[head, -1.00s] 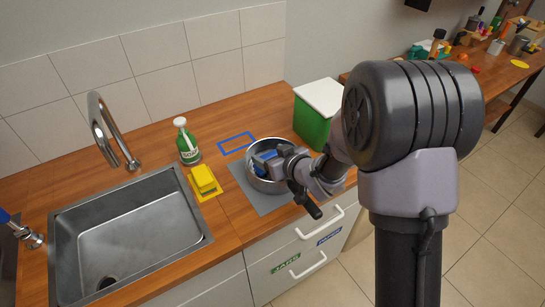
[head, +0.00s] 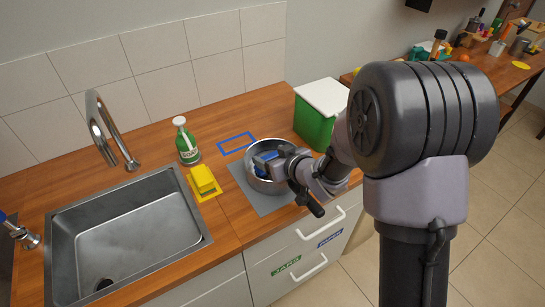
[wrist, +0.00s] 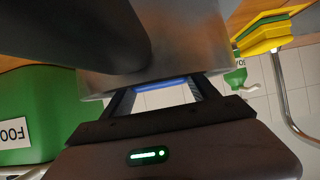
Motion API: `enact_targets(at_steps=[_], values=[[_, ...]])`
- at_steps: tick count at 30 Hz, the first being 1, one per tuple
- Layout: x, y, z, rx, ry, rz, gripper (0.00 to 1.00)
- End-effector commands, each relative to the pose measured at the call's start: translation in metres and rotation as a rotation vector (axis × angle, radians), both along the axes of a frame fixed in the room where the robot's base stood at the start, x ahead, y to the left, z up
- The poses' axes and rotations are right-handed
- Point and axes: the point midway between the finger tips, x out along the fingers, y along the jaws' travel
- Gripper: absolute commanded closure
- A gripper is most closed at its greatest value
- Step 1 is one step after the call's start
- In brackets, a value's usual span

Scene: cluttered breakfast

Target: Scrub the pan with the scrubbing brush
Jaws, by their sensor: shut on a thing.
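A round grey metal pan (head: 259,183) with a black handle (head: 309,204) rests on a grey mat (head: 240,178) on the wooden counter. My gripper (head: 265,160) reaches into the pan from the right and is shut on the blue scrubbing brush (head: 268,164). The brush is inside the pan; its bristles and their contact with the pan floor are hidden. In the wrist view the pan wall (wrist: 180,45) covers most of the fingers' reach, and a blue strip of the brush (wrist: 162,85) shows between the fingers.
A steel sink (head: 130,235) with a tap (head: 105,130) is at left. A yellow sponge (head: 203,180) and a green soap bottle (head: 187,143) stand left of the pan. A blue outlined rectangle (head: 236,143) behind is empty. A green bin (head: 315,122) with a white lid stands behind right.

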Motion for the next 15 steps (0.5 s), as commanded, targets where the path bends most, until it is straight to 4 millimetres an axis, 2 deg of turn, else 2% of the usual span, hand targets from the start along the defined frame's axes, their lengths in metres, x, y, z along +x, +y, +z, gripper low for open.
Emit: enact_targets(at_steps=[9, 15], values=[[-0.020, -0.020, -0.003, 0.000, 0.000, -0.001, 0.72], [-0.014, -0.014, -0.003, 0.000, 0.000, 0.001, 0.72]])
